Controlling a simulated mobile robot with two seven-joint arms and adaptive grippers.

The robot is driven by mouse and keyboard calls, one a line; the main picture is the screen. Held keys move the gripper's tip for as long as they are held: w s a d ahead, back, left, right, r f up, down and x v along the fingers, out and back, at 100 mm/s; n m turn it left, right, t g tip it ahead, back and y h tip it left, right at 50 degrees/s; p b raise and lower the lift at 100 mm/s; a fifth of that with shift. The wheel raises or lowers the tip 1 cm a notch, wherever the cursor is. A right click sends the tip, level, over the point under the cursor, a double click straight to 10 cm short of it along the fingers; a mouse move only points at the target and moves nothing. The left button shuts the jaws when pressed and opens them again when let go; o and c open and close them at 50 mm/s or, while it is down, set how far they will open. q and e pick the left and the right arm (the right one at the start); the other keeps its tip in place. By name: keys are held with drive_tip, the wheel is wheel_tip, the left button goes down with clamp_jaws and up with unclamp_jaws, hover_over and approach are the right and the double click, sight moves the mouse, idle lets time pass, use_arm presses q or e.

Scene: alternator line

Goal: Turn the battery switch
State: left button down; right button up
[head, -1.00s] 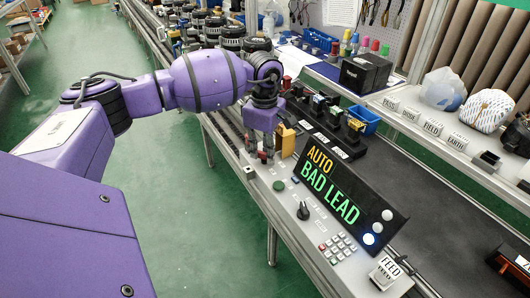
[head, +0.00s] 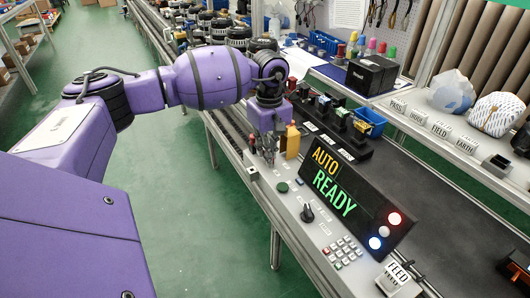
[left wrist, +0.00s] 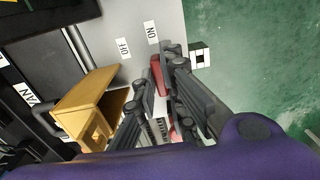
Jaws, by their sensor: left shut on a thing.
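The battery switch shows as a red handle (left wrist: 158,76) in the left wrist view, beside the ON label (left wrist: 151,31) and the OFF label (left wrist: 123,47). My left gripper (left wrist: 163,90) is shut on this red handle, with its dark fingers on either side. The fingers and my purple wrist hide the lower part of the switch. In the head view my left gripper (head: 265,152) points down at the panel at the far end of the console, and the switch is mostly hidden there. My right gripper is in neither view.
A yellow box (head: 292,141) stands close beside the gripper; it also shows in the left wrist view (left wrist: 88,103). The black display (head: 345,200) reads AUTO and READY, with lit red and blue lamps. A green button (head: 282,187) and black knob (head: 307,213) sit on the console.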

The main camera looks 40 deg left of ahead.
use_arm(q)
drive_tip(key=shift+r, duration=0.1)
drive_tip(key=c, duration=1.8)
unclamp_jaws()
wheel_tip(320, 180, up, 12)
